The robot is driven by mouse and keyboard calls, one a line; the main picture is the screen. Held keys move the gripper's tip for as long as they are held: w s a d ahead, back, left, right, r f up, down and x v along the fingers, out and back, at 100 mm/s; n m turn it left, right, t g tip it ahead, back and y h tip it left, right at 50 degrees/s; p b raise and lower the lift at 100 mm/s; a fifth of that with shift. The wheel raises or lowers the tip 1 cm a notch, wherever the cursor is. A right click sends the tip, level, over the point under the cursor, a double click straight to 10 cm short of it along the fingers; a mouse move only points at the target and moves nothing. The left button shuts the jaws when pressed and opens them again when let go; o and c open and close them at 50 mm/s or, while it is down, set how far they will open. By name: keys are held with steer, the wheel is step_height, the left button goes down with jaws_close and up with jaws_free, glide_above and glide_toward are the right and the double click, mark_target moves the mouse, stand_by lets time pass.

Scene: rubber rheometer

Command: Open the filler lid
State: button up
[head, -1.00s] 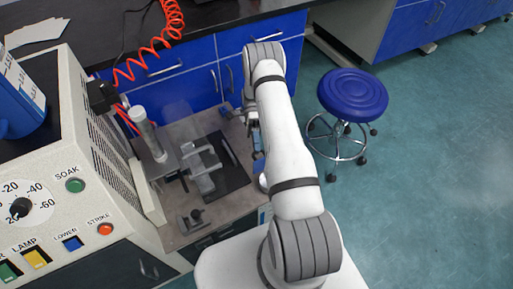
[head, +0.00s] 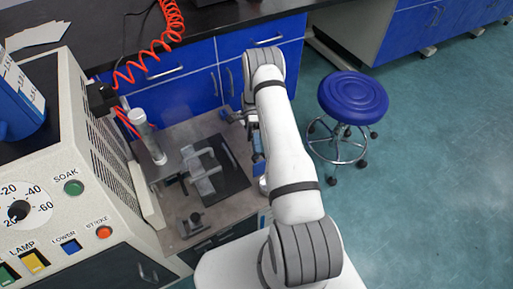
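The grey metal bracket-like fixture (head: 203,178) sits over a black plate (head: 231,180) on the machine's low work surface. It may include the filler lid, but I cannot tell which part is the lid or whether it is open. My gripper (head: 237,115) is at the far end of my white arm, near the back right edge of that surface. It appears apart from the grey fixture. My arm hides part of it, and its fingers are too small to read, so I cannot tell whether it is open or holds anything.
The control panel (head: 38,215) with its dial and coloured buttons stands at the left. A grey cylinder (head: 146,137) rises beside the fixture. Blue cabinets (head: 185,85) stand behind. A blue stool (head: 353,97) is at the right, with open floor beyond.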

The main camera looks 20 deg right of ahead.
steer(key=shift+r, duration=0.15)
step_height(320, 180, up, 10)
steer(key=p, duration=0.1)
steer(key=shift+p, duration=0.3)
steer(key=shift+c, duration=0.4)
